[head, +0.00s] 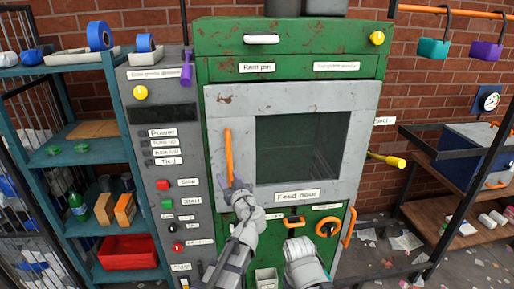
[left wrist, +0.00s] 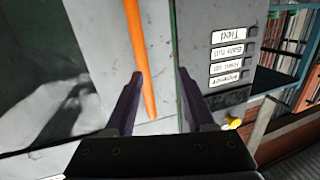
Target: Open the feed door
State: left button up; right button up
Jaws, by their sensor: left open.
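The feed door (head: 362,120) is a worn light-grey frame around a dark window on the green machine. It looks closed, with a "Feed door" label at its lower edge. Its upright orange handle (head: 228,150) is on the left side of the door. My left gripper (head: 237,184) is open at the handle's lower end. In the left wrist view the handle (left wrist: 134,40) reaches down between the open fingers (left wrist: 160,75), closer to the left finger. I cannot tell whether they touch. Part of my right arm shows at the bottom of the head view, but no fingers are visible.
The grey control panel (head: 153,170) with labelled buttons stands just left of the door. A yellow-tipped lever (head: 388,159) sticks out at the right. Orange handles (head: 349,228) sit below the door. A blue shelf (head: 85,152) is at the left, a brown bench (head: 450,215) at the right.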

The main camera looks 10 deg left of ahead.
aim_at(230, 160)
pick_arm(q)
jog(key=shift+t+h, duration=0.4)
jog(key=shift+t, duration=0.3)
jog(key=shift+w+a+r, duration=0.25)
jog(key=shift+w+r, duration=0.15)
jog(key=shift+w, duration=1)
jog(key=shift+w+a+r, duration=0.2)
jog(key=shift+w+r, duration=0.15)
jog(key=shift+w, duration=1)
jog(key=shift+w+a+r, duration=0.25)
jog(key=shift+w+r, duration=0.15)
jog(key=shift+w, duration=1)
grip_shut()
